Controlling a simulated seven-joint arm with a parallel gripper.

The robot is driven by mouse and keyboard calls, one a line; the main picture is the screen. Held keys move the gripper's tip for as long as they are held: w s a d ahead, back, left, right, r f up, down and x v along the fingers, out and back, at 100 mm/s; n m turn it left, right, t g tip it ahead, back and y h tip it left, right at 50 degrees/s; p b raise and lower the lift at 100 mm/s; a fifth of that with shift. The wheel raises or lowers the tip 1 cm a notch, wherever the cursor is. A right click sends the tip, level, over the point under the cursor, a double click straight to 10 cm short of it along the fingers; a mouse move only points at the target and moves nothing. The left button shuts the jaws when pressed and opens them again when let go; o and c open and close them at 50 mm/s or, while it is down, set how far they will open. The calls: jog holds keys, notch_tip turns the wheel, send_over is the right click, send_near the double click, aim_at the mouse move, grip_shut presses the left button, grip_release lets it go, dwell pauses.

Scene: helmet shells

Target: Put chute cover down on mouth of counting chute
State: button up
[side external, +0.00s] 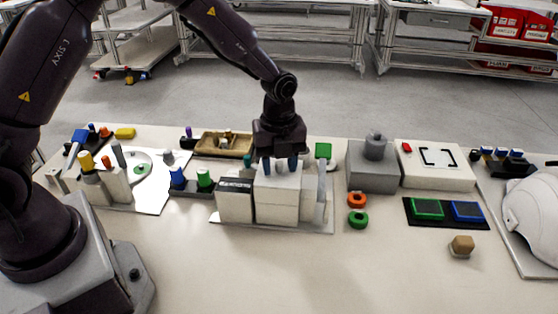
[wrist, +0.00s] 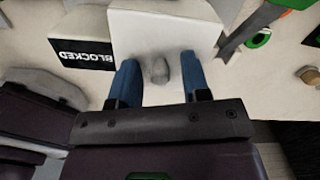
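My gripper (side external: 279,163) points down over a white box-shaped unit (side external: 278,205) at the middle of the bench, which I take to be the counting chute. In the wrist view my two blue fingers (wrist: 158,75) are apart, with a small grey knob (wrist: 160,70) between them and a gap on each side. The knob stands on or in front of a white block (wrist: 165,30), possibly the chute cover; I cannot tell whether that block is a separate piece. The chute's mouth is not clearly visible. A neighbouring box (wrist: 82,50) carries a black "BLOCKED" label.
A grey upright plate (side external: 321,185) stands right of the white unit. A grey block with a round knob (side external: 374,175) and orange and green rings (side external: 357,208) lie to the right. The front bench is mostly clear.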

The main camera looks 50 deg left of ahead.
aim_at(279, 163)
notch_tip(279, 163, up, 12)
jog(key=shift+r, duration=0.25)
dwell(0.3)
jog(key=s+a+r+n+t, duration=0.1)
jog(key=s+r+n, duration=0.4)
jog(key=s+n, duration=0.6)
jog(key=s+a+r+n+t, duration=0.2)
jog(key=s+r+n+t, duration=0.2)
jog(key=s+n, duration=0.7)
jog(key=shift+s+r+n+t, duration=0.3)
jog(key=shift+r+n, duration=0.25)
jog(key=shift+n, duration=0.15)
